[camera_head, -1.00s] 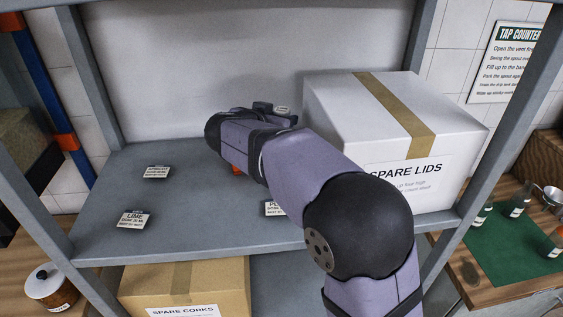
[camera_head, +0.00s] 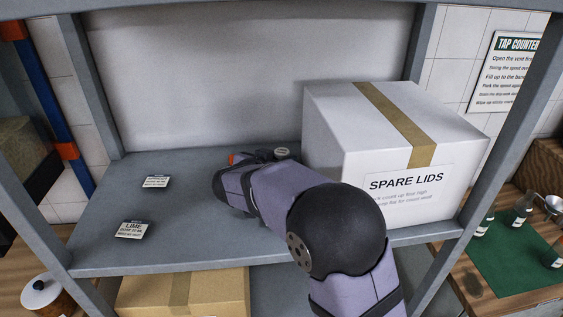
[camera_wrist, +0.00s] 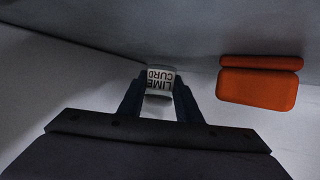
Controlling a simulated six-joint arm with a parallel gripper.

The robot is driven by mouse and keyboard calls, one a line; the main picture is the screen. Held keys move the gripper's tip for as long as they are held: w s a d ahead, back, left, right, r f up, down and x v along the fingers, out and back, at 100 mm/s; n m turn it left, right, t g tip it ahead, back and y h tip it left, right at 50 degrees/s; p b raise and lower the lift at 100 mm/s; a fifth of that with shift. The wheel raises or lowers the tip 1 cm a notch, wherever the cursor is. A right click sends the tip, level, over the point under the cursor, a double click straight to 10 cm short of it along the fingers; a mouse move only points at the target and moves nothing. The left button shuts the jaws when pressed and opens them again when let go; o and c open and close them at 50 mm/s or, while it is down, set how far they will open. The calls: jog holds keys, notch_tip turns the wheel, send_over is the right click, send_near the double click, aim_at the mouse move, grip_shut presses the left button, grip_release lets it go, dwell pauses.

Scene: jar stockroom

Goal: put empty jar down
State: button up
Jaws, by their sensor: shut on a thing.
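My gripper (camera_wrist: 160,98) is shut on a small jar (camera_wrist: 161,78) with a pale label in the wrist view. The label reads LIME CURD, upside down. Its contents cannot be seen. A LIME tag (camera_head: 133,230) lies at the shelf's front left.
The SPARE LIDS box (camera_head: 335,125) stands close on the right. Another tag (camera_head: 155,182) lies behind the LIME tag. The shelf's left side is otherwise clear. An orange rounded block (camera_wrist: 257,83) shows in the wrist view. A cardboard box (camera_head: 185,292) sits below.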

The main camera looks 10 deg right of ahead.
jog(key=shift+f, duration=0.35)
jog(key=shift+f, duration=0.15)
jog(key=o, duration=1.2)
jog(key=shift+c, duration=0.2)
jog(key=shift+r, duration=0.2)
jog(key=b+v, duration=0.1)
jog(key=v, duration=1.1)
